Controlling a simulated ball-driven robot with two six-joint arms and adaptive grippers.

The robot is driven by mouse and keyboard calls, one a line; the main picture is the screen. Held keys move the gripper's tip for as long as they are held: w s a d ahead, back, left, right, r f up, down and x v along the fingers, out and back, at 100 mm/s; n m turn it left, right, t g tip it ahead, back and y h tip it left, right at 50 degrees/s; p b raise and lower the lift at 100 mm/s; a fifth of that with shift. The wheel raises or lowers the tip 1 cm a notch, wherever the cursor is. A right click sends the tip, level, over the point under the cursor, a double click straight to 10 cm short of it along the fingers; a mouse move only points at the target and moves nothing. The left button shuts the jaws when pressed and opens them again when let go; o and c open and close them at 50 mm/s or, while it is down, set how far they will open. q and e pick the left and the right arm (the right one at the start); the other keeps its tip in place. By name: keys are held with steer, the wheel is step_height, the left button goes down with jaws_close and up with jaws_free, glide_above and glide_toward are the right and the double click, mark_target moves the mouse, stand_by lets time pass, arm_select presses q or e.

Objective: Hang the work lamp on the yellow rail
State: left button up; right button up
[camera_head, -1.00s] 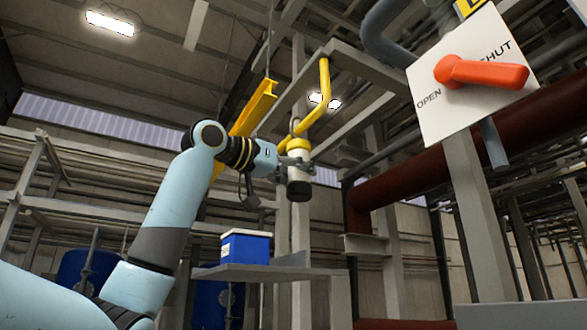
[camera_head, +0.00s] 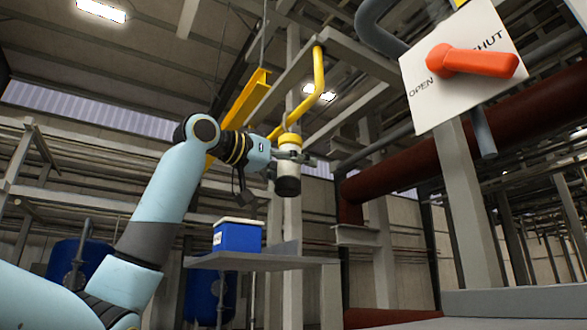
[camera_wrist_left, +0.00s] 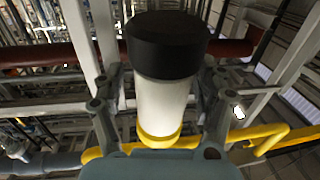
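The work lamp is a white cylinder (camera_head: 288,160) with a black end and a yellow band at its top. It hangs roughly upright in my left gripper (camera_head: 290,157), whose fingers lie on both sides of its body. In the left wrist view the lamp (camera_wrist_left: 163,105) stands between the two fingers of the left gripper (camera_wrist_left: 160,100). The yellow rail (camera_head: 320,75) is a bent tube coming down from a grey beam. Its lower part passes near the lamp's top; I cannot tell whether they touch. It also shows in the left wrist view (camera_wrist_left: 285,142). My right gripper is out of view.
A white panel (camera_head: 430,95) with a red-orange handle (camera_head: 470,62) is at the upper right. A blue box (camera_head: 238,238) sits on a grey shelf (camera_head: 215,261) below the lamp. A yellow beam (camera_head: 245,105) hangs behind my left arm. Dark red pipes (camera_head: 400,170) run at the right.

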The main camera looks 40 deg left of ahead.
mark_target(279, 165)
arm_select(q)
steer(key=v, duration=0.6)
steer(key=shift+s+a, duration=0.25)
steer(key=shift+s+d, duration=0.1)
steer(key=shift+s, duration=0.35)
